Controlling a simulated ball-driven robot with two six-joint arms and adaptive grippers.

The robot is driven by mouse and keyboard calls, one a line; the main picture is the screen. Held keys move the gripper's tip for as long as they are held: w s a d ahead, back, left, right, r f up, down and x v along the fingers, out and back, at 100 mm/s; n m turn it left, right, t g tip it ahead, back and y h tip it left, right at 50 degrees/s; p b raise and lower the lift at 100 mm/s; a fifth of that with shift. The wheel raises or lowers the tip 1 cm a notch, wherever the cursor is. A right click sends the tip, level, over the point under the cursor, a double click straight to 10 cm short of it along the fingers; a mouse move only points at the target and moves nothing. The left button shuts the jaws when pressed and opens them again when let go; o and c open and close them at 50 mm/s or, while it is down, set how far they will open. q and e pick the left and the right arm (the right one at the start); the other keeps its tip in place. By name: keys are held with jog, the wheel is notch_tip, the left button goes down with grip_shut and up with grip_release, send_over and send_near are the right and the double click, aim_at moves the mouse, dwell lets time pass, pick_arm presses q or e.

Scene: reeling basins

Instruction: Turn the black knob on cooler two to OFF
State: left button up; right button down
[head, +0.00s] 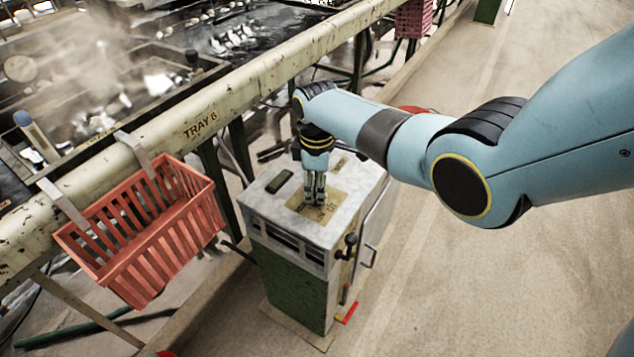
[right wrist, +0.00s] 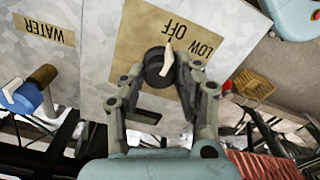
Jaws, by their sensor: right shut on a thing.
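The cooler (head: 262,207) is a pale metal-topped cabinet with green sides; its number is too small to read surely. In the right wrist view the black knob (right wrist: 154,68) sits on a tan label plate (right wrist: 135,38) lettered OFF and LOW. Its white pointer (right wrist: 168,58) points up toward the OFF lettering. My right gripper (right wrist: 160,73) is shut on the knob, one finger on either side. In the head view the gripper (head: 315,198) reaches straight down onto the cabinet top and hides the knob. My left gripper is not in view.
A red basket (head: 150,235) hangs on the TRAY 6 rail (head: 240,95) left of the cabinet. A black-knobbed lever (head: 350,242) and a red handle (head: 349,313) stick out from the cabinet's right side. Steaming basins lie behind the rail. The floor at right is clear.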

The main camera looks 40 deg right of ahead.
jog(key=shift+n, duration=0.4)
jog(key=c, duration=0.9)
grip_release()
jog(key=shift+c, duration=0.2)
notch_tip(320, 180, up, 12)
